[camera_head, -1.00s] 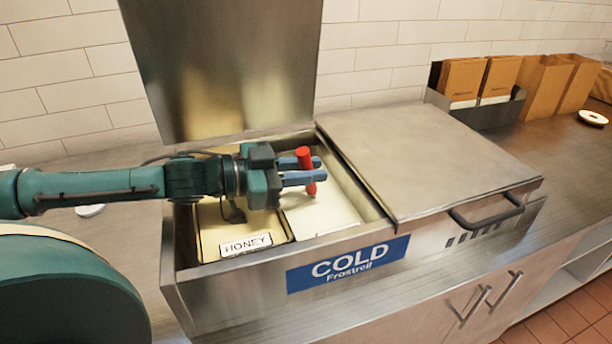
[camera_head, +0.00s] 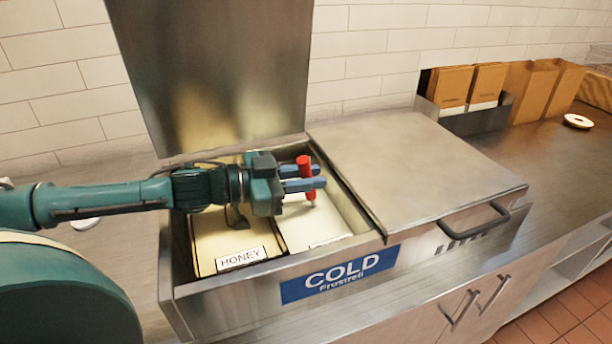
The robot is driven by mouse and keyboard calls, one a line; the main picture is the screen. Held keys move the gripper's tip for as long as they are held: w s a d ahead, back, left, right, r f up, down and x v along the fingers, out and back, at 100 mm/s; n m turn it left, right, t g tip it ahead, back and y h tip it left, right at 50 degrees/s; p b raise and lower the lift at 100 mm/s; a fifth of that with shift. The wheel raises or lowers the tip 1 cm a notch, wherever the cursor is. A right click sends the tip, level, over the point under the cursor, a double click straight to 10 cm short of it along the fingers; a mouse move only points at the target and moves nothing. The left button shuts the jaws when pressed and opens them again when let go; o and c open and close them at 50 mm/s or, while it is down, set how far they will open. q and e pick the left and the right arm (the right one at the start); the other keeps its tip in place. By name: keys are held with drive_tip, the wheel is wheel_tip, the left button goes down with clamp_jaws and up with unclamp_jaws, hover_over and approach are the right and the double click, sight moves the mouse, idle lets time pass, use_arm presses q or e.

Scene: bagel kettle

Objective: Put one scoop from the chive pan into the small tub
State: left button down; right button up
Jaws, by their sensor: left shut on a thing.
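My left gripper (camera_head: 303,178) is shut on the upright red handle (camera_head: 303,166) of a scoop, above the open left half of the cold unit. A short grey part shows under the handle; the scoop's lower end is hard to make out. Below it is a pan with pale cream contents (camera_head: 307,226). Its front label is too faint to read. To its left is a pan labelled HONEY (camera_head: 241,258), partly covered by my arm. I cannot tell which pan is the chive pan. I see no clear small tub. My right gripper is out of view.
The cold unit's left lid (camera_head: 215,65) stands raised behind the pans. Its right lid (camera_head: 415,170) is shut. A small white object (camera_head: 86,223) lies on the counter, partly behind my arm. Brown bags (camera_head: 535,90) and a white disc (camera_head: 578,121) are at the back right.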

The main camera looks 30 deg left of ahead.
sight(301, 156)
use_arm(q)
drive_tip(key=r, duration=0.1)
drive_tip(key=r+p, duration=0.2)
drive_tip(key=shift+s+r, duration=0.2)
drive_tip(key=shift+s, duration=0.1)
drive_tip(key=r+p, duration=0.1)
drive_tip(key=r, duration=0.2)
drive_tip(key=s+r+p, duration=0.1)
drive_tip(key=shift+a+r+p, duration=0.15)
drive_tip(key=shift+r+p, duration=0.15)
drive_tip(key=shift+r, duration=0.1)
drive_tip(key=shift+s+a+r+p, duration=0.1)
drive_tip(key=shift+s+r+p, duration=0.15)
drive_tip(key=shift+r, duration=1)
drive_tip(key=shift+s+r+p, duration=0.1)
drive_tip(key=shift+s+r, duration=0.1)
drive_tip(key=shift+r, duration=1)
